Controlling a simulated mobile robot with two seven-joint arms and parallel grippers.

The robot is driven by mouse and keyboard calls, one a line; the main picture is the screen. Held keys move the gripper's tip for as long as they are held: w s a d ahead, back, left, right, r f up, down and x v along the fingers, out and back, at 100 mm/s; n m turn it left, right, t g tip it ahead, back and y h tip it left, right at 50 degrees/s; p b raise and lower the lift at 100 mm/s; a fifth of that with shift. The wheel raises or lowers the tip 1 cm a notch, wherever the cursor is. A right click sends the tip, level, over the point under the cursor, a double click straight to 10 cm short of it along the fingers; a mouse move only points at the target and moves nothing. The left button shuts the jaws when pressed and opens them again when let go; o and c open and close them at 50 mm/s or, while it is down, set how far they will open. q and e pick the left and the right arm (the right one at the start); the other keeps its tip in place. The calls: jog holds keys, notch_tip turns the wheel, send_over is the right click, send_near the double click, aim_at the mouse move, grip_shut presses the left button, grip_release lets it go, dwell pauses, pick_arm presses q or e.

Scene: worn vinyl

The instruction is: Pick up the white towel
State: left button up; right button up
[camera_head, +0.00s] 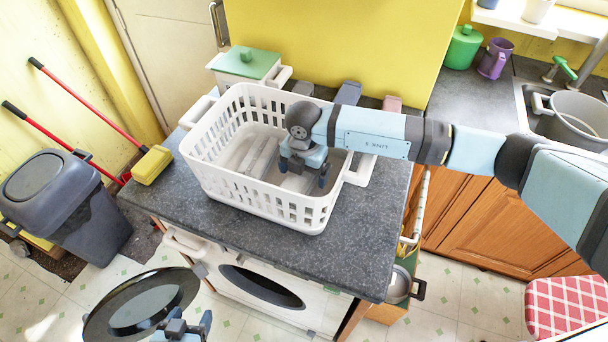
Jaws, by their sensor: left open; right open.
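A white laundry basket (225,185) with slotted walls stands on the grey worktop (350,245). Pale, whitish shapes show on the basket's floor; I cannot tell whether they are the white towel or the basket's own bottom. My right gripper (303,178) points down inside the basket, open, with its fingers near the basket's front right part. Nothing shows clearly between its fingers. My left gripper (188,323) is low at the bottom edge, beside the round dark door, open and partly cut off by the frame.
A white washing machine (318,305) stands under the worktop, its round door (140,303) swung open to the left. A grey bin (65,205) and a yellow-headed broom (152,165) stand at left. A green-lidded box (245,62) is behind the basket. A sink (525,100) is at right.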

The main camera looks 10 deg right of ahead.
jog(key=c, duration=1.1)
jog(key=shift+r, duration=0.1)
notch_tip(320, 180, up, 20)
jog(key=shift+f+b, duration=0.1)
jog(key=shift+b, duration=1.1)
